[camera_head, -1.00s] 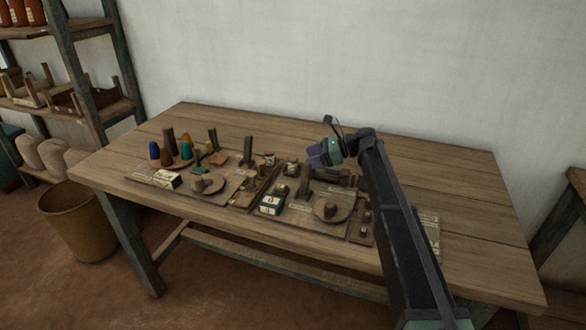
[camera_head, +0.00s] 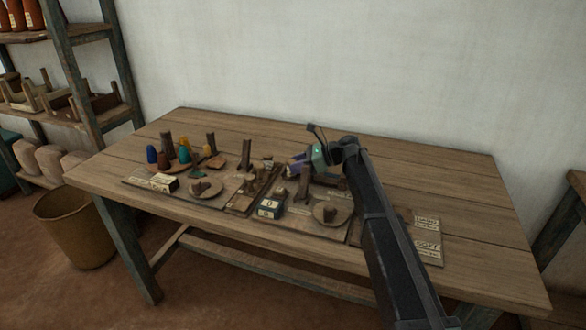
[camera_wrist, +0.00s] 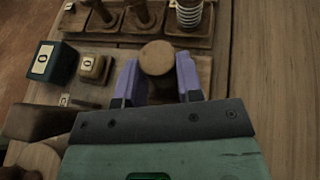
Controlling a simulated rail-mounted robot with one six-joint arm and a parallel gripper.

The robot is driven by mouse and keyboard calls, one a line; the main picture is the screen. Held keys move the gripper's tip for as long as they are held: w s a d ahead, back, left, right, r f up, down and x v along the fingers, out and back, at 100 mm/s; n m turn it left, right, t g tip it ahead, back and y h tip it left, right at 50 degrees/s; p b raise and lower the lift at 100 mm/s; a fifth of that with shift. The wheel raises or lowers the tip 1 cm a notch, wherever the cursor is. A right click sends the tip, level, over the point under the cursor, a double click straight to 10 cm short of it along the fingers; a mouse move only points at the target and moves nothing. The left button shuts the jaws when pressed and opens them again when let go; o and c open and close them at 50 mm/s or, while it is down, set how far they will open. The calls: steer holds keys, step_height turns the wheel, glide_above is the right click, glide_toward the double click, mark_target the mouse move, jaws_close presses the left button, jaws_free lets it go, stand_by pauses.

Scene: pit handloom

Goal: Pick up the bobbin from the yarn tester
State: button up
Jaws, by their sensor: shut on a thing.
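My gripper (camera_wrist: 158,82) has purple fingers closed on the sides of a bobbin (camera_wrist: 157,58), seen from its round wooden end in the wrist view. The bobbin's lower part is hidden, and I cannot tell whether it still touches its support. In the head view my gripper (camera_head: 297,166) is over the right-middle of the board on the table, and the bobbin is too small to make out. The tester's parts around it include a dark box with a 0 label (camera_wrist: 42,65) and a small wooden block marked 0 (camera_wrist: 92,66), both left of the fingers in the wrist view.
A wooden disc (camera_head: 333,210) and an upright post (camera_head: 303,184) stand near my gripper. Coloured cones (camera_head: 184,154) are at the board's left. The table's right side (camera_head: 465,225) is mostly clear.

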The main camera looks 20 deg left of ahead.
step_height(320, 180, up, 20)
steer(key=p, duration=2)
steer(key=shift+r, duration=0.15)
